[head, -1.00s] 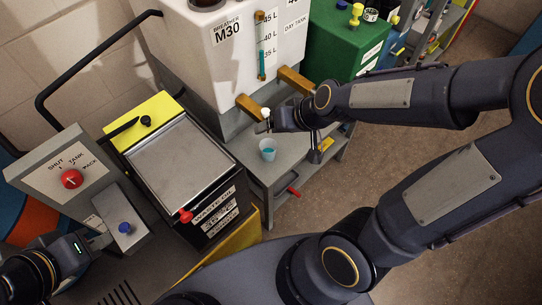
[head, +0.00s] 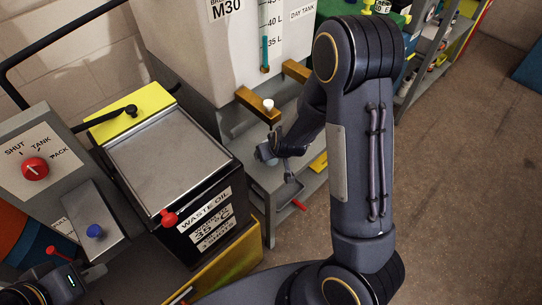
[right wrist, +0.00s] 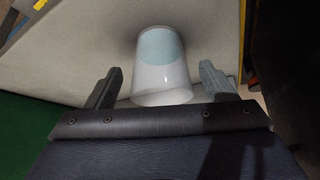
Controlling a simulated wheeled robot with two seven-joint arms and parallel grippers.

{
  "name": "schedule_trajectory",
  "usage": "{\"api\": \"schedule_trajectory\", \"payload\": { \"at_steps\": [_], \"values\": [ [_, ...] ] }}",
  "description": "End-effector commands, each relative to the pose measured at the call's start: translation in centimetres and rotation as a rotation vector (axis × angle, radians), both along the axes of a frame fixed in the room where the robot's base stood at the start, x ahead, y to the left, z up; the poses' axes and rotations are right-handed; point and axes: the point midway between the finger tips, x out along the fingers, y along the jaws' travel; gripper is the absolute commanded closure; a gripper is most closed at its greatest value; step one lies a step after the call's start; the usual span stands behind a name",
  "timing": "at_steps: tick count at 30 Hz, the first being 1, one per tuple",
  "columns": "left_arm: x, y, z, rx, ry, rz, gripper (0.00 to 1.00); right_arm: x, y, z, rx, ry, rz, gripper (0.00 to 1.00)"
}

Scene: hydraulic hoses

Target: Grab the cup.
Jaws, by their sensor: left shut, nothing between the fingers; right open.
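The cup (right wrist: 163,72) is translucent whitish with a pale blue patch in the right wrist view. It stands between the two fingers of my right gripper (right wrist: 161,82), which is open, with a visible gap on each side of the cup. In the head view the cup (head: 264,154) is mostly hidden by my right gripper (head: 275,150), low at the grey stand below a brass tap (head: 257,105). My left gripper (head: 97,272) is shut and empty at the lower left, beside the grey switch box.
A black waste oil box (head: 205,222) with a metal lid stands left of the cup. The large white tank (head: 215,60) and its taps rise behind and above. A grey stand (head: 262,196) is below. Bare floor (head: 460,170) lies to the right.

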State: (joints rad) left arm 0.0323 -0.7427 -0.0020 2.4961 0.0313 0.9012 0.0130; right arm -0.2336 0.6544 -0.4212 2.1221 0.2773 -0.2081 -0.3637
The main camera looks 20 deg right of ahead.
Motion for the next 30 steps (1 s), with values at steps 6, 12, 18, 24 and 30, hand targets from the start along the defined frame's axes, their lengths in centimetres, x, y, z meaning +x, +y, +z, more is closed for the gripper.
{"api": "schedule_trajectory", "payload": {
  "at_steps": [6, 12, 18, 24, 30],
  "values": [
    [0.0, -0.01, -0.57, 0.0, 0.0, 0.0, 1.0, 1.03, 0.01, -1.71, 0.001, 0.0, 0.001, 0.22],
    [-0.01, 0.0, -0.53, 0.0, 0.0, 0.0, 1.0, 1.04, 0.03, -1.64, 0.001, 0.0, 0.001, 0.22],
    [-0.01, 0.0, -0.53, 0.0, 0.0, 0.0, 1.0, 1.01, 0.03, -1.64, 0.001, 0.001, 0.001, 0.48],
    [0.0, 0.0, -0.52, 0.0, 0.0, 0.0, 1.0, 1.01, 0.03, -1.64, 0.001, 0.001, 0.001, 0.69],
    [-0.01, 0.0, -0.49, 0.0, 0.0, 0.0, 1.0, 1.02, 0.02, -1.58, 0.001, 0.001, 0.001, 0.69]
  ]
}}
